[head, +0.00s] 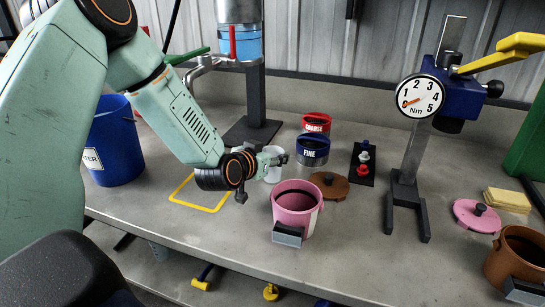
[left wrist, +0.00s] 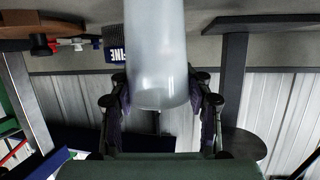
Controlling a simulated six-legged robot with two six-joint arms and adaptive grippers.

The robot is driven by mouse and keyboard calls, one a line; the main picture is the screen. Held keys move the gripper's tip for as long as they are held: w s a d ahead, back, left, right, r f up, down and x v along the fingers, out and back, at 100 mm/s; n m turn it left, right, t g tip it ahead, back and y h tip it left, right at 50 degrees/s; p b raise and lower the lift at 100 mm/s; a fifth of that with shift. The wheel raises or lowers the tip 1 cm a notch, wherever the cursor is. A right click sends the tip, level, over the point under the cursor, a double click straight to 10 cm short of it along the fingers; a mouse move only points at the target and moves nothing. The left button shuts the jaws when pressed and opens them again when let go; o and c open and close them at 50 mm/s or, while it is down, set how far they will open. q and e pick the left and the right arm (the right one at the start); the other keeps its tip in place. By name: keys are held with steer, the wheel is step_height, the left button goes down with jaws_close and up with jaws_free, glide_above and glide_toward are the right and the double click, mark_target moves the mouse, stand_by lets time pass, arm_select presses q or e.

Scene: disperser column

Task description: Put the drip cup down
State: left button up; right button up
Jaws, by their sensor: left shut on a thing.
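The drip cup (head: 272,174) is a small whitish translucent cup, partly hidden behind my left gripper in the head view. My left gripper (head: 274,160) is shut on it. In the left wrist view, the cup (left wrist: 156,60) sits between the two fingers (left wrist: 160,100), which press on its sides. I cannot tell whether its base touches the bench. A yellow square outline (head: 179,201) is marked on the bench (head: 160,215), left of the cup and partly covered by my wrist. My right gripper is not in view.
A pink pot (head: 296,208) stands close in front of the cup, with a brown lid (head: 329,186) and the FINE container (head: 313,153) beyond. A dark stand (head: 256,95) rises behind. A blue bucket (head: 116,145) is left; a torque gauge stand (head: 408,170) is right.

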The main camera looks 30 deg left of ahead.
arm_select(q)
steer(key=shift+w, duration=0.1)
steer(key=shift+f, duration=0.1)
steer(key=o, duration=1.1)
steer(key=shift+o, duration=0.2)
